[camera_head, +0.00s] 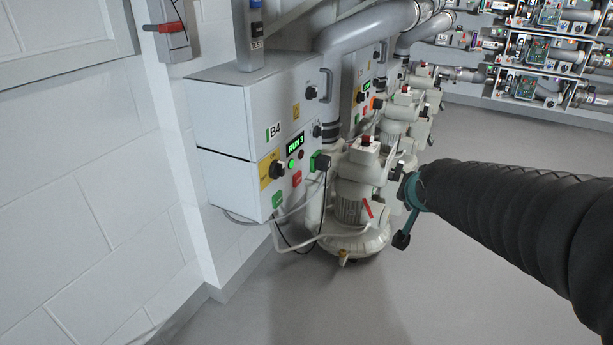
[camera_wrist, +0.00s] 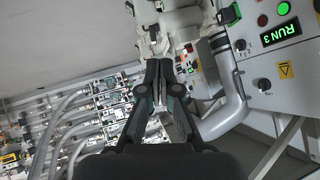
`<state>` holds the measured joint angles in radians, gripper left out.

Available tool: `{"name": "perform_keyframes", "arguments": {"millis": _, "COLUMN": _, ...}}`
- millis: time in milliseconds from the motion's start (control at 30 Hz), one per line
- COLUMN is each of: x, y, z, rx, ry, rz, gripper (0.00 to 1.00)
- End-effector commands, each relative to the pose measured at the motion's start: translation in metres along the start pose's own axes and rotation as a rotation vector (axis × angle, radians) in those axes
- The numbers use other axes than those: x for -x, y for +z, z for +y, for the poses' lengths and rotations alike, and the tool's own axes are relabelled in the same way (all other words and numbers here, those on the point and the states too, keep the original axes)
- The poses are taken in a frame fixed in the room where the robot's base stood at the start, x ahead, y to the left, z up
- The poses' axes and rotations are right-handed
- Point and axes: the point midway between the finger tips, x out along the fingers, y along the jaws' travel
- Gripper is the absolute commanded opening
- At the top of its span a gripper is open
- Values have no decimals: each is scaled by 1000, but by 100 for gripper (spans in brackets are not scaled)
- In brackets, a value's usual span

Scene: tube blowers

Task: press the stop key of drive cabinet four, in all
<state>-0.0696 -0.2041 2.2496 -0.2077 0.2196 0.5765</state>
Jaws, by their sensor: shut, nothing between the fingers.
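The cabinet marked B4 (camera_head: 230,110) stands against the left wall, with a lit green RUN 3 display (camera_head: 295,143). Below the display are a lit green lamp and a dark red lamp. A square red key (camera_head: 297,178) sits below them, with a green key (camera_head: 278,199) lower left. My gripper (camera_head: 398,173) is right of the cabinet, in front of the pale machines and apart from the keys. In the wrist view my gripper (camera_wrist: 158,65) is shut and empty. The display (camera_wrist: 280,33) shows there at the upper right, seen upside down. Part of the panel is cut off.
A pale blower (camera_head: 355,190) with a red-topped box stands right beside the cabinet. A green connector (camera_head: 320,161) sticks out of the panel with a cable. Thick grey pipes (camera_head: 370,30) run above. More cabinets and blowers stand behind. The floor (camera_head: 480,270) in front is clear.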

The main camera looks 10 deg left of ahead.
Motion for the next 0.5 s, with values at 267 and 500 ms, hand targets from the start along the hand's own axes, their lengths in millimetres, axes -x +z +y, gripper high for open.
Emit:
{"name": "perform_keyframes", "arguments": {"millis": 267, "x": -122, "y": -14, "z": -54, "rx": -161, "ry": -180, "rz": 111, "gripper": 0}}
{"name": "perform_keyframes", "arguments": {"millis": 500, "x": -213, "y": 2, "z": -104, "rx": -316, "ry": -390, "rz": 140, "gripper": 0}}
